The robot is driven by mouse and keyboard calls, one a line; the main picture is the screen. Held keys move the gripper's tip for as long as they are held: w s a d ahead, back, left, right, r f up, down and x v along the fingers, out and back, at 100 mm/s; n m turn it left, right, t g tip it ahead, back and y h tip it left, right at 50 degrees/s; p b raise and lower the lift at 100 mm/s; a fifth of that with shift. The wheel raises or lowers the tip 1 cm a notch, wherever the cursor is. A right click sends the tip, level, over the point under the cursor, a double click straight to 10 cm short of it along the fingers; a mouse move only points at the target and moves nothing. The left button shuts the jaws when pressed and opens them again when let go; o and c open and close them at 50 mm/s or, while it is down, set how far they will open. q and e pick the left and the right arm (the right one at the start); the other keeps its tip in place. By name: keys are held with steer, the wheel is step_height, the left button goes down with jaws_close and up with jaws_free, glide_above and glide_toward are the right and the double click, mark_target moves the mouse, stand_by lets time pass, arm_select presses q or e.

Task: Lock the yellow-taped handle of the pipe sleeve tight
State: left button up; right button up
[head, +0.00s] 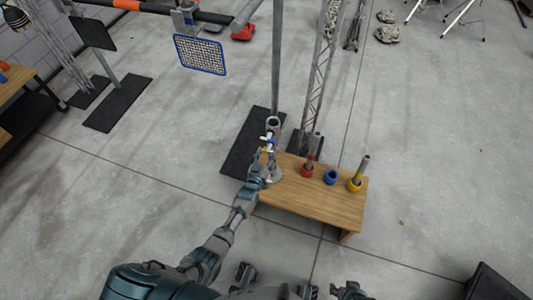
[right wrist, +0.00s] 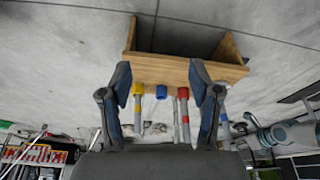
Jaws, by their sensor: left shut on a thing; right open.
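The pipe sleeve (head: 269,140) shows small in the head view, with white and blue parts, on an upright grey pipe at the table's left end. Its yellow-taped handle is too small and too covered to make out. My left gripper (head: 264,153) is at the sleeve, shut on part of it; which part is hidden. In the right wrist view, my left arm (right wrist: 272,135) reaches in from the right. My right gripper (right wrist: 160,72) is open and empty, its two fingers wide apart, with the table beyond them.
The wooden table (head: 318,210) carries a red collar (head: 307,170) and a yellow collar (head: 354,184) with grey pipes, and a blue collar (head: 330,177). A lattice mast (head: 318,85) stands behind. A blue-framed mesh panel (head: 200,55) hangs at upper left.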

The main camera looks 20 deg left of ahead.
arm_select(q)
steer(key=shift+s+f+m, duration=0.1)
steer(key=shift+f+m, duration=0.2)
steer(key=shift+m, duration=0.3)
arm_select(e)
steer(key=shift+s+d, duration=0.1)
steer(key=shift+s, duration=0.3)
steer(key=shift+s+g, duration=0.15)
steer(key=shift+g, duration=0.15)
arm_select(q)
steer(key=shift+f, duration=0.1)
steer(key=o, duration=1)
steer(key=shift+o, duration=0.8)
steer(key=shift+r, duration=0.25)
steer(key=s, duration=1.1)
steer(key=shift+s+a, duration=0.2)
steer(key=shift+s, duration=0.2)
steer(key=shift+f, duration=0.1)
